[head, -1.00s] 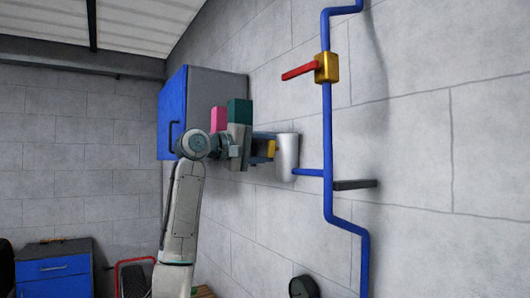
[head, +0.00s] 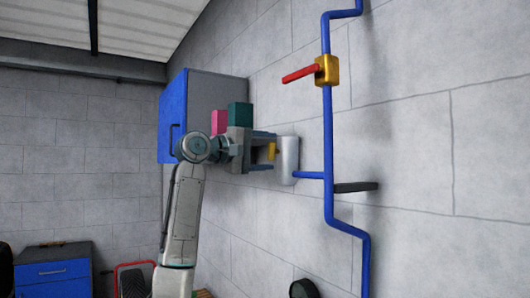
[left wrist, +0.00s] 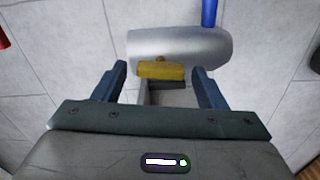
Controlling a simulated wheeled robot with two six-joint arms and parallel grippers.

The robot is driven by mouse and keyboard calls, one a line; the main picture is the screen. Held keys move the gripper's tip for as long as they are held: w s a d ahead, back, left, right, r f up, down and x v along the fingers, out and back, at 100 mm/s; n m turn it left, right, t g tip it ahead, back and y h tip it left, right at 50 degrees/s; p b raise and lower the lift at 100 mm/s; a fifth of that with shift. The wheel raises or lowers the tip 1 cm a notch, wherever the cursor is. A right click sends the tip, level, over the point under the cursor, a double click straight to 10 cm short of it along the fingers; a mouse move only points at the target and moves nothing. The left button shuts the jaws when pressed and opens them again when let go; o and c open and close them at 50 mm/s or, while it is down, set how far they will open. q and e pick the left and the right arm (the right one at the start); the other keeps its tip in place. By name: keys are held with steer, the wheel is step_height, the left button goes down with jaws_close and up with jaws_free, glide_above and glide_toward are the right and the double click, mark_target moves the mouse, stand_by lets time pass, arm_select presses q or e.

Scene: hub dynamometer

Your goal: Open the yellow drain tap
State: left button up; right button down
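The yellow drain tap (left wrist: 161,71) sits on the side of a silver cylinder (left wrist: 180,46) in the left wrist view. In the head view the tap (head: 271,152) shows as a small yellow patch beside the silver cylinder (head: 288,160). My left gripper (left wrist: 160,82) is open, with one finger on each side of the tap and a visible gap to each. In the head view the left gripper (head: 264,151) reaches from the left toward the cylinder. My right gripper is not in view.
A blue pipe (head: 328,130) runs down the wall and branches to the cylinder. A yellow valve with a red lever (head: 300,73) is higher up. A blue-and-grey wall cabinet (head: 172,110) is behind the arm. A dark bracket (head: 355,187) sticks out right of the pipe.

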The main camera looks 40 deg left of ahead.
arm_select(q)
steer(key=b+v, duration=0.5)
steer(key=v, duration=0.5)
steer(key=shift+s+a+b, duration=0.15)
steer(key=shift+s+b, duration=0.2)
steer(key=shift+f, duration=0.15)
